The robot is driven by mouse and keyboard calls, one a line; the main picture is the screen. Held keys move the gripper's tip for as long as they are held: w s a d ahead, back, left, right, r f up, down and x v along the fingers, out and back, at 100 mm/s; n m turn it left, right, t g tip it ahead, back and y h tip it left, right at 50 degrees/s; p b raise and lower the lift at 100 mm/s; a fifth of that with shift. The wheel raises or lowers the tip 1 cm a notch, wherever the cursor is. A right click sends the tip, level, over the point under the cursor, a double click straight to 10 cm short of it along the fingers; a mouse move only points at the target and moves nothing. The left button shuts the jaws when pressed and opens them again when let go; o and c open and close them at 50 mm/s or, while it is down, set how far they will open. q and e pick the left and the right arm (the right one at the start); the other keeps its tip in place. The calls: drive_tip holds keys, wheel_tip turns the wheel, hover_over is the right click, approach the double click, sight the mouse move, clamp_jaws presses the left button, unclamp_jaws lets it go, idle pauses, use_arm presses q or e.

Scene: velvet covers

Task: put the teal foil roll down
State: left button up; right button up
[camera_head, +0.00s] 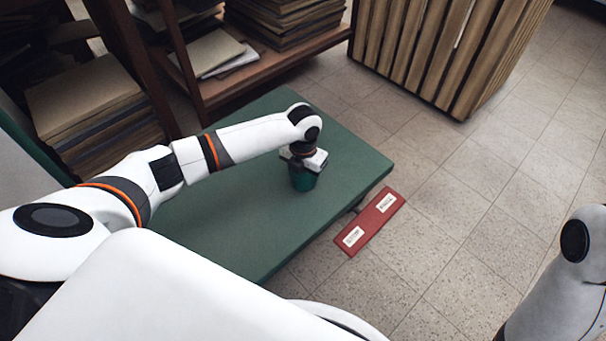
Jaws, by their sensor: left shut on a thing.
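The teal foil roll (303,181) is a short dark teal cylinder, upright at the right part of the green table (236,220). My left gripper (303,164) points down from above and is shut on its upper part. The roll's top is hidden by the gripper. I cannot tell whether its underside touches the table top. Only part of my right arm shows at the right edge; its gripper is out of the picture.
The green table top is otherwise clear. A red board with two white labels (370,220) is beside the table's right edge. Shelves with stacked papers and folders (275,22) stand behind. A slatted wooden crate (440,50) stands at the back on the tiled floor.

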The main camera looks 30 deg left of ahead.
use_arm(q)
drive_tip(key=shift+f, duration=0.15)
drive_tip(key=o, duration=1.1)
drive_tip(key=shift+c, duration=0.2)
